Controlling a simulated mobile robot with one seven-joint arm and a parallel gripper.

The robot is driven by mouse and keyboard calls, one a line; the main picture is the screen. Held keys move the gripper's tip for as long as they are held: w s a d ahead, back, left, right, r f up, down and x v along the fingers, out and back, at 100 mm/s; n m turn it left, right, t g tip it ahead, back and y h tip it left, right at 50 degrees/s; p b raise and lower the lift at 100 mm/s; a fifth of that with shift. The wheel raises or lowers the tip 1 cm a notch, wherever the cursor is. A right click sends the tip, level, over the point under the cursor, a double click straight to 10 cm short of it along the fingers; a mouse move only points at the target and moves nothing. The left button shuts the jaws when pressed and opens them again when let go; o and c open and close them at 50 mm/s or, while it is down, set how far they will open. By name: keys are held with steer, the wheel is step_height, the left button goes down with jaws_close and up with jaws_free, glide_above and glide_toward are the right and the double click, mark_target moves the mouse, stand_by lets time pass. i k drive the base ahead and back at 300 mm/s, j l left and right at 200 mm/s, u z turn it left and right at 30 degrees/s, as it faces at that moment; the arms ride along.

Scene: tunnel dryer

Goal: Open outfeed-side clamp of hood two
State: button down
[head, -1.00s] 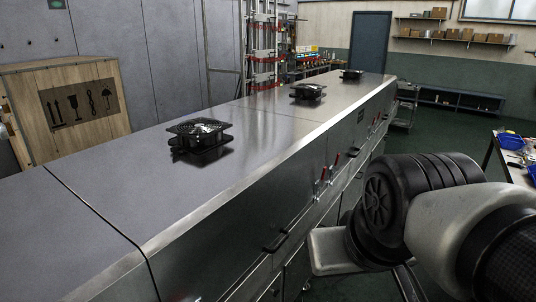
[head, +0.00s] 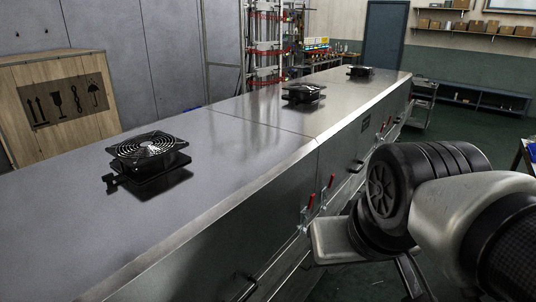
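The tunnel dryer is a long metal box with flat hood tops (head: 230,170) running away from me. Two clamps with upright red handles, a nearer one (head: 310,201) and a farther one (head: 332,181), sit on its right side face, close to the seam between two hoods. I cannot read which hood is number two. My arm fills the lower right, in front of part of that face. At its end a pale block (head: 335,241) shows to the right of and below the clamps, apart from them in the picture. The gripper's fingertips cannot be made out.
Black fans, a near one (head: 148,160) and others behind it, stand on the hood tops. Black handles, one near (head: 245,288) and one farther (head: 356,166), stick out from the side face. A wooden crate (head: 60,105) stands at left. Green floor shows at right.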

mark_target(307, 210)
steer(key=i+l+u, duration=0.1)
steer(key=i+l, duration=1)
steer(key=l, duration=0.15)
